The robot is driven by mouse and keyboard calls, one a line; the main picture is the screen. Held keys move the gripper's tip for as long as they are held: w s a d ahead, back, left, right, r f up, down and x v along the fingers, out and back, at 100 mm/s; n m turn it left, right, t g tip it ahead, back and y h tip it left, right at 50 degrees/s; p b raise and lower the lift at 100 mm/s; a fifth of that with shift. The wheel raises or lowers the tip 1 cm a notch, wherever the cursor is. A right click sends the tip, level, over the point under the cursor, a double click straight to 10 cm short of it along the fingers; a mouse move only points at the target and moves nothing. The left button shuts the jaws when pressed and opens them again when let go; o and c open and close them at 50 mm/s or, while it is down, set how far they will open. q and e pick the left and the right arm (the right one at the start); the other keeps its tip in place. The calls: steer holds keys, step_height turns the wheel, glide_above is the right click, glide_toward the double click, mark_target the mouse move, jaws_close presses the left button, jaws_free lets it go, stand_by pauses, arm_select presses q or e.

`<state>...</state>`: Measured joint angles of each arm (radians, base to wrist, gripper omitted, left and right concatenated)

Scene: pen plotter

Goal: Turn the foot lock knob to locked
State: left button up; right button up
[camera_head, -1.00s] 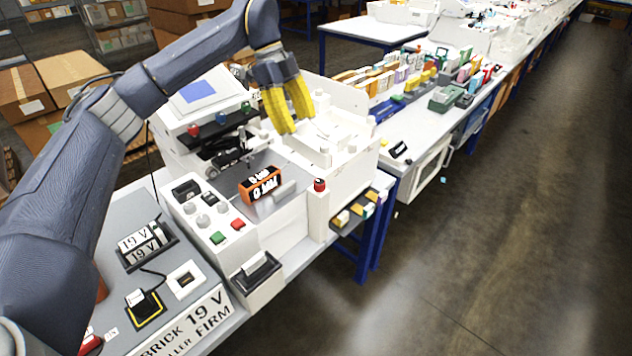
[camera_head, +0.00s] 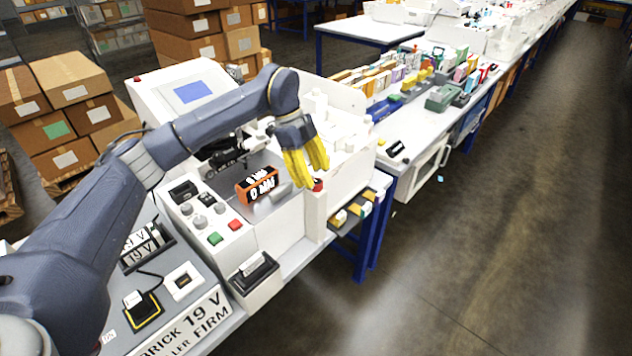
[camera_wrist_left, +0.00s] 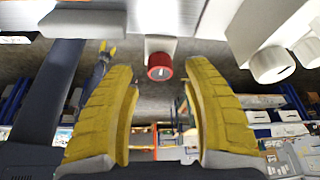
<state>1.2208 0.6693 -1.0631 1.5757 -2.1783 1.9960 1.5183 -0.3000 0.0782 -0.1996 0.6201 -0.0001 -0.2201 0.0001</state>
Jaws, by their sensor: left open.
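A small red round knob (camera_head: 318,185) sits on the white post at the front right corner of the white machine. It also shows in the left wrist view, where the red knob (camera_wrist_left: 160,73) has a pale mark on its face, too small to read. My left gripper (camera_head: 312,176) points down at the knob, its yellow fingers partly in front of it. In the left wrist view the open fingers of my left gripper (camera_wrist_left: 160,70) lie on either side of the knob with gaps on both sides.
The white machine (camera_head: 290,220) carries an orange-black block (camera_head: 258,186), and a panel with grey knobs plus green and red buttons. White knobs (camera_wrist_left: 270,65) stand right of the red knob in the wrist view. A shelf with small boxes (camera_head: 352,212) lies below right.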

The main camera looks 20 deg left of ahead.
arm_select(q)
steer(key=shift+x, duration=1.3)
steer(key=shift+c, duration=0.5)
jaws_close()
